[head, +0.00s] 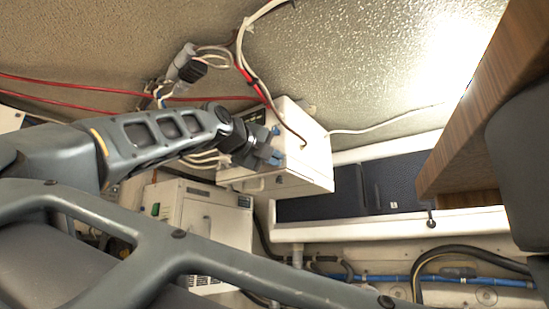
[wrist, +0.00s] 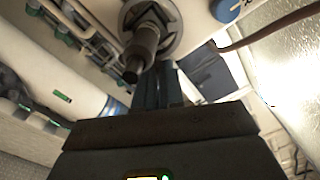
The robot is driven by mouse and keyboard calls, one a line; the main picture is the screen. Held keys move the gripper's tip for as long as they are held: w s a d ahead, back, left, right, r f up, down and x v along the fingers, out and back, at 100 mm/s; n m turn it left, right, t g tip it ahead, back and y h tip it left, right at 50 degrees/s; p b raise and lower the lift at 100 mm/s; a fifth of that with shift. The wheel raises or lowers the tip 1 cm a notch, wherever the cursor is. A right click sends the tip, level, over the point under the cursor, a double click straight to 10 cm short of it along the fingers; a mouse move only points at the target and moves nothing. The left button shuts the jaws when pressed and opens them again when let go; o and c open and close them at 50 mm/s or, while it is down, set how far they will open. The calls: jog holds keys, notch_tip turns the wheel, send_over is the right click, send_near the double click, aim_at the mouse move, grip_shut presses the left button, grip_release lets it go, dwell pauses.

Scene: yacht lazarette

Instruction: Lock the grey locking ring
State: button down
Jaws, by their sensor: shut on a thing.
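The grey locking ring (wrist: 176,42) shows at the top of the wrist view, round and set against a pale panel. A grey cylindrical part with a dark end (wrist: 140,58) sticks out from its middle toward the camera. My gripper (wrist: 164,68) has its fingers close together at the ring's lower edge, shut on it; the exact contact is partly hidden by the fingers and the cylinder. In the head view my gripper (head: 276,157) is against the face of the white box (head: 312,160), and the ring cannot be made out there.
A blue round part (wrist: 228,9) and a dark cable sit beside the ring. In the head view a second pale cabinet (head: 205,212) stands below the box. Red cables (head: 70,84) run behind my arm. A wooden panel edge (head: 470,120) juts in at right.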

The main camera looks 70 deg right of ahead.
jog(key=shift+w+d+f+m+b, duration=0.1)
jog(key=shift+w+f+m+b, duration=0.2)
jog(key=shift+m, duration=0.55)
jog(key=shift+w+f+m+b, duration=0.1)
jog(key=shift+f+m, duration=0.25)
jog(key=shift+m, duration=0.5)
jog(key=c, duration=1.2)
grip_release()
jog(key=shift+c, duration=0.2)
jog(key=b+v, duration=0.1)
jog(key=v, duration=0.6)
jog(key=shift+a, duration=0.4)
jog(key=shift+w, duration=0.1)
